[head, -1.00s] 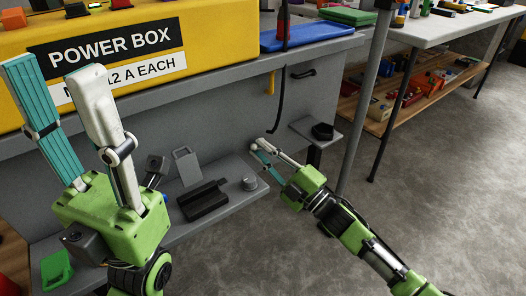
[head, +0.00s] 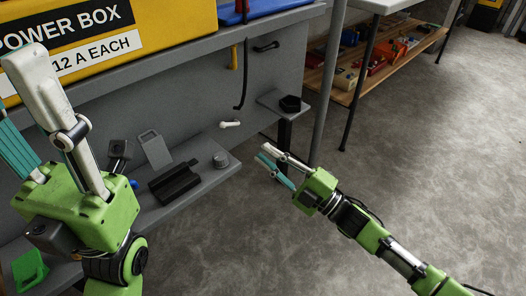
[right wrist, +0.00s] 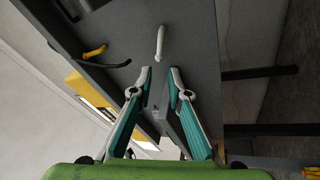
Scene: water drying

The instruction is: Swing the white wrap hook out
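The white wrap hook (head: 230,124) is a small white piece on the grey bench panel, lying nearly level in the head view. In the right wrist view the hook (right wrist: 160,42) shows whole, just beyond my fingertips. My right gripper (head: 266,153) is open and empty, to the right of and below the hook in the head view, apart from it. In the right wrist view its fingertips (right wrist: 161,71) have a gap between them, with the hook above that gap. My left gripper (head: 14,78) is open and empty at the left edge, fingers upward.
A yellow hook (head: 234,57) and a hanging black cord (head: 243,80) are on the panel above. A lower shelf (head: 205,184) holds a black tray (head: 175,183) and a grey knob (head: 220,160). A small side shelf (head: 270,101) and grey post stand right. Open floor lies right.

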